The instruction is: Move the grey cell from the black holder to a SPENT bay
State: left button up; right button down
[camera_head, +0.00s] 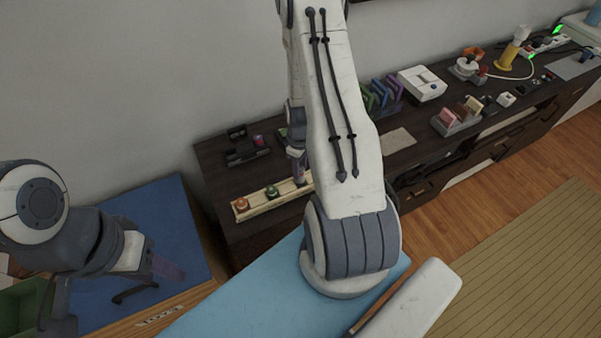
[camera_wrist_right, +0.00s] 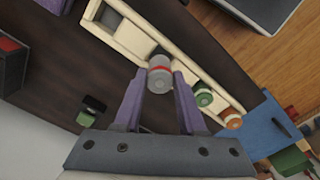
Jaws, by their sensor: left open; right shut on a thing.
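A green-topped cell (camera_wrist_right: 203,97) and an orange-topped cell (camera_wrist_right: 231,120) sit in the same tray. In the head view, my right gripper (camera_head: 299,172) is at the tray's right part (camera_head: 256,205), partly hidden by my arm. The black holder (camera_head: 247,156) lies behind the tray. My left gripper (camera_head: 150,274) is open over the blue mat.
The dark cabinet (camera_head: 222,178) runs along the wall. Coloured upright items (camera_head: 382,95), a white device (camera_head: 422,83) and a small rack (camera_head: 455,120) stand farther right. A green bin (camera_head: 20,306) is at lower left. The blue mat (camera_head: 165,215) has free room.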

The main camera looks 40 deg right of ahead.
aim_at(301, 169)
jog(key=shift+f+p, duration=0.45)
jog(key=shift+f, duration=1.5)
jog(key=shift+c, duration=2.4)
grip_release()
jog(key=shift+r, duration=0.15)
notch_tip(301, 169, up, 11)
jog(key=shift+r+b, duration=0.1)
jog(key=shift+b, duration=0.95)
jog(key=shift+r, duration=0.3)
